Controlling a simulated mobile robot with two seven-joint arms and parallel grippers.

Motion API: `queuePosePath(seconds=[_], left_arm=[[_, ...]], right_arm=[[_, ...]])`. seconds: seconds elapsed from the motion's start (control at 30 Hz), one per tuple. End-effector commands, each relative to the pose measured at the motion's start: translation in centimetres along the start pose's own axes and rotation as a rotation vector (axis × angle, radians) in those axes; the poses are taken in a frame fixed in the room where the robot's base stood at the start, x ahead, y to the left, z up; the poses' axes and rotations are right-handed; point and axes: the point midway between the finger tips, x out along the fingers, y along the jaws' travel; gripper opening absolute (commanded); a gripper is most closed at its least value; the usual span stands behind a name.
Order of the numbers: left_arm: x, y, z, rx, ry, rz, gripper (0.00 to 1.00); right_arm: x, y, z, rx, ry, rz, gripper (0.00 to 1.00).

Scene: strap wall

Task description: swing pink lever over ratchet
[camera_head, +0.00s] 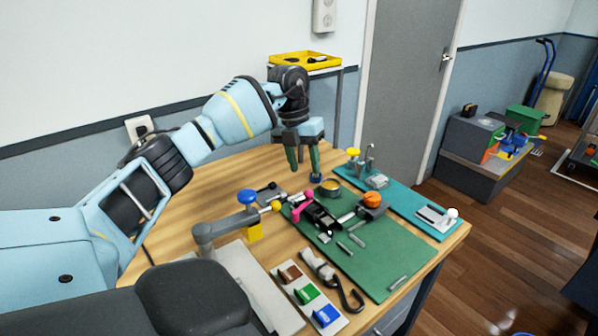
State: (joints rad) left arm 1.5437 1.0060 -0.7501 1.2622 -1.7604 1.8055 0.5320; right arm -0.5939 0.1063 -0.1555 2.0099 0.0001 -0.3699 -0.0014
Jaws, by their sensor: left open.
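A pink lever (303,199) stands on the large green board (372,253) in the middle of the table. The dark ratchet (322,217) sits just below and right of it, touching or very close. My left gripper (304,173) points down with its fingers apart, just above and behind the pink lever in the picture. I see nothing between its fingers. One fingertip is near a small blue piece and a round brass-rimmed cup (330,187). My right gripper is not in view.
An orange knob (372,200) is right of the ratchet. A grey clamp with a blue knob (247,197) stands left. The back left table is clear.

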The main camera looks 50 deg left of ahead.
Motion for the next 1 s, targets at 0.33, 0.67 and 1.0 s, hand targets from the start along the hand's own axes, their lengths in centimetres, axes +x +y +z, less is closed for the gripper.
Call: queuePosePath(seconds=[0.33, 0.67, 1.0], left_arm=[[-0.1, 0.3, 0.0, -0.007, -0.001, 0.009, 0.43], [3.9, 0.3, 0.0, -0.006, 0.002, 0.009, 0.43], [7.4, 0.3, 0.0, -0.006, -0.001, 0.008, 0.43]], right_arm=[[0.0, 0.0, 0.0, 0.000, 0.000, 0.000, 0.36], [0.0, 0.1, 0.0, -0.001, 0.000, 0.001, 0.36], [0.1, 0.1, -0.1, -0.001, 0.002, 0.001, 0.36]])
